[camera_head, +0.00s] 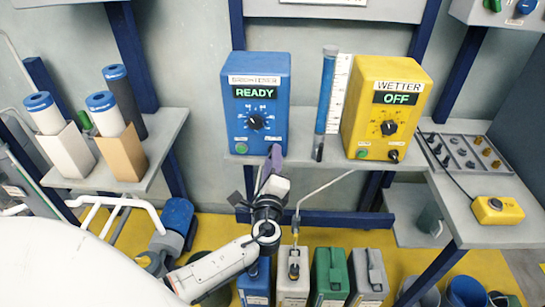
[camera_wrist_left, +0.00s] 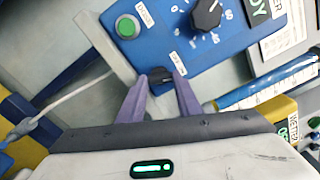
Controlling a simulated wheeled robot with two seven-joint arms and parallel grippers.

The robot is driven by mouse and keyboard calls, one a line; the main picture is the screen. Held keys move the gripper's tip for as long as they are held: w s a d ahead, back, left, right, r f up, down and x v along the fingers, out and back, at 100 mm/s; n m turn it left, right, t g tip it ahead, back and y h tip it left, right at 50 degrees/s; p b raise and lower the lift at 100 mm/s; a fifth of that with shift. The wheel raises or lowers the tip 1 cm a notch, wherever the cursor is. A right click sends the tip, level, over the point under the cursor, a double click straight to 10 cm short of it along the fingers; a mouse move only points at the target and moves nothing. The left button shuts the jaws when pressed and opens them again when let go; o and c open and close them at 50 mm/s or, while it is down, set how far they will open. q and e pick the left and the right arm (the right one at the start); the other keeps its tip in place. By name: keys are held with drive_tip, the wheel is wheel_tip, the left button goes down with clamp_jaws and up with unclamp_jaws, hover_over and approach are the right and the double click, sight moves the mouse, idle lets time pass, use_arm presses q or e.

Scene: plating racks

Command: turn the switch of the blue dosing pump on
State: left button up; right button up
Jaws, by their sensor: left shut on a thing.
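The blue dosing pump (camera_head: 256,100) stands on the middle shelf, its display lit green with READY. It has a black dial and a green button at lower left; the same front fills the top of the left wrist view (camera_wrist_left: 185,45). My left gripper (camera_head: 274,157) is at the lower right of the pump's front. In the left wrist view its purple fingers (camera_wrist_left: 160,84) are shut on the small black switch (camera_wrist_left: 160,74) at the pump's lower edge. The switch is largely hidden by the fingers in the head view. My right gripper is not in view.
A yellow pump (camera_head: 388,108) marked WETTER, its display reading OFF, stands to the right. A blue tube with a scale (camera_head: 328,95) is between the pumps. Tall cartridges (camera_head: 105,115) stand on the left shelf. Several canisters (camera_head: 330,272) stand below, and a yellow button box (camera_head: 497,209) lies at right.

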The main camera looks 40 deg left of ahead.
use_arm(q)
drive_tip(key=shift+m+p, duration=0.35)
drive_tip(key=shift+m, duration=0.75)
drive_tip(key=o, duration=1)
drive_tip(key=shift+o, duration=0.2)
drive_tip(key=v, duration=1)
drive_tip(key=shift+b, duration=0.45)
drive_tip(key=shift+s+d+f, duration=0.1)
drive_tip(key=shift+d, duration=0.05)
